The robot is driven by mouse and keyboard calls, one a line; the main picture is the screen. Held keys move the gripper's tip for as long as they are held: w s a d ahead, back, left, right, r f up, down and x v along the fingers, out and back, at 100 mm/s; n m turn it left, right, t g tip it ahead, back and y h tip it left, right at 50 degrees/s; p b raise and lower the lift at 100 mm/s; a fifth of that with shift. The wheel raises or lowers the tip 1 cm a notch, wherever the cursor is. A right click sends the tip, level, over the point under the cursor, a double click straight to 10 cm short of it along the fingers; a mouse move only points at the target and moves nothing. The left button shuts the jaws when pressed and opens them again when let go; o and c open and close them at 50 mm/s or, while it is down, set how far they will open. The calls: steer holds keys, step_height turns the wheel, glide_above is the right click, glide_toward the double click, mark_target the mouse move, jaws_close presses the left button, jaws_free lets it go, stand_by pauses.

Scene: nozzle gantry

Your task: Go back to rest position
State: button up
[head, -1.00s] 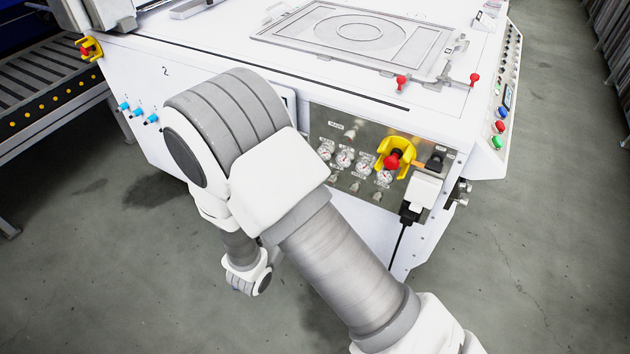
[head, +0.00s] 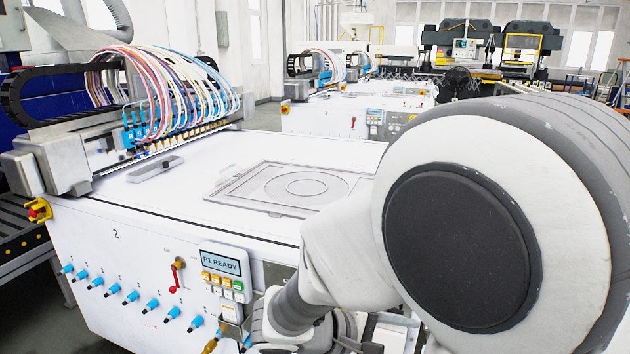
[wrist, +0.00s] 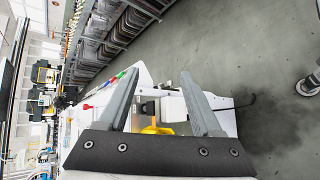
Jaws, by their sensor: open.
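My gripper (wrist: 162,73) is open in the wrist view, with its two grey fingers apart and nothing held between them. Beyond the fingers is the corner of the white gantry machine (wrist: 152,82), seen sideways, with a yellow part (wrist: 155,130) low between the fingers. In the head view my arm is folded at the right, close to the camera, and covers the right part of the machine (head: 140,255). My gripper cannot be made out clearly there.
The machine carries a display reading "P1 READY" (head: 221,264), a red lever (head: 176,275) and several blue fittings (head: 150,303). A framed plate (head: 235,195) lies on its top, with hoses (head: 180,90) behind. Open grey floor (wrist: 245,60) shows in the wrist view.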

steer(key=s+d+r+m+g+y, duration=0.2)
steer(key=s+r+m+y, duration=0.35)
steer(key=s+y, duration=0.35)
step_height(320, 180, up, 21)
steer(key=s+a+m+t+y+p, duration=0.1)
steer(key=s+m+t+y+p, duration=0.1)
steer(key=p, duration=1.5)
steer(key=shift+s+a+r+m+t+p, duration=0.15)
steer(key=shift+a+m+t+p, duration=0.25)
steer(key=shift+t, duration=0.5)
steer(key=shift+d, duration=0.15)
